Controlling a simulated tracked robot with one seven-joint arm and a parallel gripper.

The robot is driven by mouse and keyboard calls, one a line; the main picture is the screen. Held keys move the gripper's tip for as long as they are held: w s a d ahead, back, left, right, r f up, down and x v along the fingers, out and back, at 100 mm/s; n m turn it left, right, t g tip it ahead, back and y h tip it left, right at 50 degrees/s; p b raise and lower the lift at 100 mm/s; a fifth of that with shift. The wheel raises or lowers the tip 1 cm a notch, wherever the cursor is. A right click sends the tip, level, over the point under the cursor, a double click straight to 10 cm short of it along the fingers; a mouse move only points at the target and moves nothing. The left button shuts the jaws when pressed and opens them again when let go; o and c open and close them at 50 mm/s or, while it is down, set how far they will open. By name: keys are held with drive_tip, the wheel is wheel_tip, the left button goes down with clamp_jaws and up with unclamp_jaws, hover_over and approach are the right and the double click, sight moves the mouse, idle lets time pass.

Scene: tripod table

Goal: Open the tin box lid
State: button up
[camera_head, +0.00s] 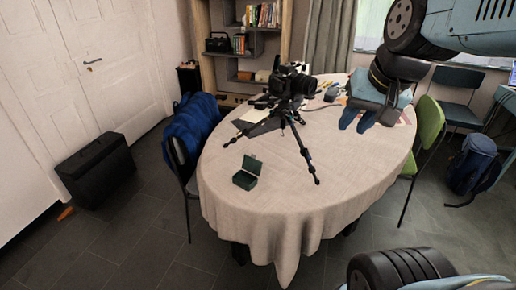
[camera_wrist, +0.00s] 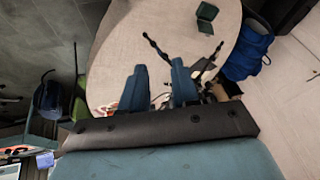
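A small dark green tin box (camera_head: 244,180) sits near the front left edge of the oval table (camera_head: 340,185). Its lid (camera_head: 252,165) stands raised at the back, so the box shows open. The tin box also shows at the top of the wrist view (camera_wrist: 204,26), near the table's edge. My gripper (camera_head: 357,121) is above the right part of the table, well apart from the box. In the wrist view my gripper (camera_wrist: 159,68) has its two blue fingers spread, with nothing held between them.
A camera on a black tripod (camera_head: 292,84) stands on the table between my gripper and the tin box. Its legs spread toward the front. A green chair (camera_head: 430,125) and a blue-draped chair (camera_head: 188,135) flank the table.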

drive_tip(key=w+a+f+m+g+y, duration=0.1)
drive_tip(key=w+a+f+m+y, duration=0.3)
drive_tip(key=w+f+m, duration=0.85)
drive_tip(key=w+a+f+m+y, duration=0.4)
drive_tip(key=w+f+m, duration=0.6)
drive_tip(key=w+m, duration=0.4)
drive_tip(key=n, duration=0.1)
hover_over(252, 165)
drive_tip(key=d, duration=0.3)
wheel_tip(252, 165, down, 8)
drive_tip(key=shift+w+a, duration=0.2)
drive_tip(key=shift+w, duration=0.15)
drive_tip(key=shift+f, duration=0.1)
clamp_jaws()
